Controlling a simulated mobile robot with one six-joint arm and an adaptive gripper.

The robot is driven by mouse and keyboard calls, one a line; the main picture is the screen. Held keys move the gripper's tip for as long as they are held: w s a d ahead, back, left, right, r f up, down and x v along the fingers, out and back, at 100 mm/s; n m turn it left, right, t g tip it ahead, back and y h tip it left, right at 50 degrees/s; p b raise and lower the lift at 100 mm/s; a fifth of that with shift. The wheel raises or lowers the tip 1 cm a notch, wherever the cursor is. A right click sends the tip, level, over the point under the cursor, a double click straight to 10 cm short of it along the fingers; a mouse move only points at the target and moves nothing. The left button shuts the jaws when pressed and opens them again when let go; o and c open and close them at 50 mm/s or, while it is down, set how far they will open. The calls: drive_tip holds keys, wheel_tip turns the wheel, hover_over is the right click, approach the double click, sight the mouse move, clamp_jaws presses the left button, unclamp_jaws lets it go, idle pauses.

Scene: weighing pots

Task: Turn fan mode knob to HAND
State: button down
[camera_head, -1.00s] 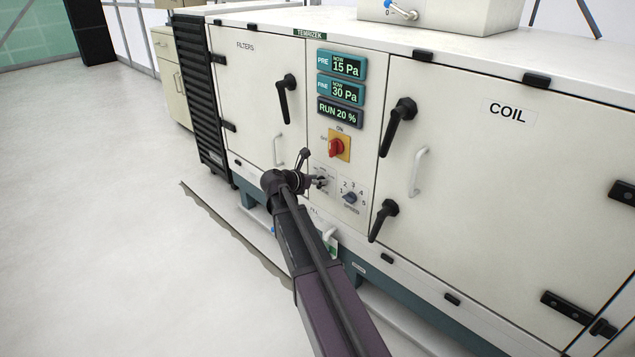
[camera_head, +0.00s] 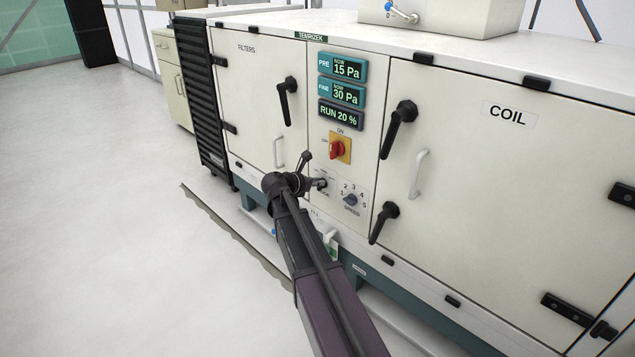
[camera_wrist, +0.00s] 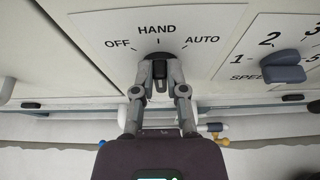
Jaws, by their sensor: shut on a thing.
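The fan mode knob (camera_wrist: 159,70) is a dark knob on a white plate marked OFF, HAND and AUTO in the wrist view. Its top end points up, in line with the tick under HAND. My gripper (camera_wrist: 160,77) is shut on the knob, one finger on each side of it. In the head view my gripper (camera_head: 318,183) reaches the lower part of the control panel (camera_head: 322,215), and my wrist partly hides the mode knob and its plate.
The blue-grey speed knob (camera_wrist: 283,67) sits close to the right. Above are a red rotary switch (camera_head: 337,150) on a yellow plate and several displays. Black door handles (camera_head: 398,127) stick out on both sides of the panel.

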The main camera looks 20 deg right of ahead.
drive_tip(key=shift+d, duration=0.4)
drive_tip(key=c, duration=0.7)
unclamp_jaws()
drive_tip(key=shift+w, duration=0.1)
drive_tip(key=shift+a, duration=0.15)
